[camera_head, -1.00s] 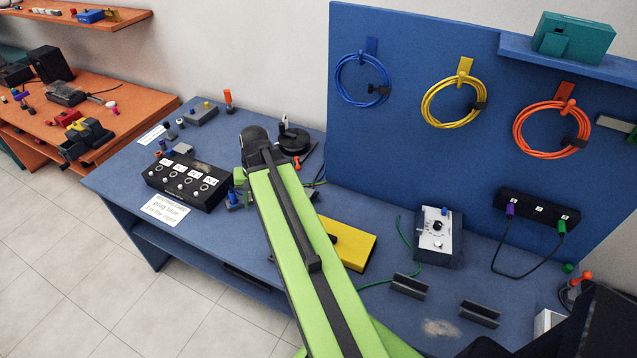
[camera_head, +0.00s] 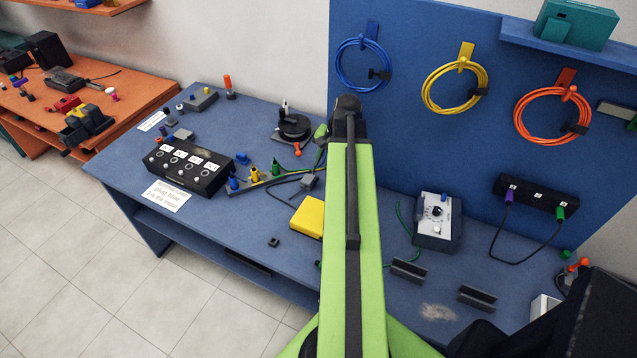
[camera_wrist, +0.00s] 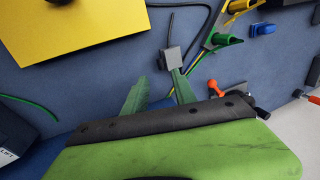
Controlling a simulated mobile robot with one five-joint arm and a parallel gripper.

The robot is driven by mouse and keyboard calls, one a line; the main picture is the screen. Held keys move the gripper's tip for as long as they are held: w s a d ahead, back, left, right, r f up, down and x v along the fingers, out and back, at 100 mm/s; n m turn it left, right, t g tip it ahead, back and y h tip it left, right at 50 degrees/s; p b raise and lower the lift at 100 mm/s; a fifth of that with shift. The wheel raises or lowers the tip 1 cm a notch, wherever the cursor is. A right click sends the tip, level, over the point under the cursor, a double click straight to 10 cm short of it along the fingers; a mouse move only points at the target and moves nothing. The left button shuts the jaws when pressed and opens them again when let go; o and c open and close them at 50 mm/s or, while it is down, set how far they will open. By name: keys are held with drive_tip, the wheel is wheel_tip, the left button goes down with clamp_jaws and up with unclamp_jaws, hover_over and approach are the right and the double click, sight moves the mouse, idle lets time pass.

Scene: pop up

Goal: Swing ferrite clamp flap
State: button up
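A small grey block (camera_head: 309,181), which looks like the ferrite clamp, sits on the blue bench near a dark cable and the yellow box. In the wrist view the grey block (camera_wrist: 172,60) lies just beyond my right fingertip, close to or overlapping it; contact cannot be told. Its flap cannot be made out clearly. My gripper (camera_wrist: 159,77) shows two green fingers spread apart with nothing between them. In the head view my arm hides most of the gripper, and only a green part shows beside the arm's end.
A yellow box (camera_head: 308,217) lies left of my arm. A strip with coloured plugs (camera_head: 254,175), a black reel (camera_head: 294,127) and a black panel (camera_head: 188,168) are farther left. A grey meter box (camera_head: 437,221) stands to the right. The bench's front left is mostly clear.

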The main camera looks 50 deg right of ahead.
sight(317, 180)
drive_tip(key=b+x, duration=0.5)
drive_tip(key=x, duration=0.2)
drive_tip(key=shift+f+b, duration=0.3)
drive_tip(key=shift+b, duration=0.1)
drive_tip(key=shift+r, duration=0.1)
drive_tip(key=shift+c, duration=0.2)
clamp_jaws()
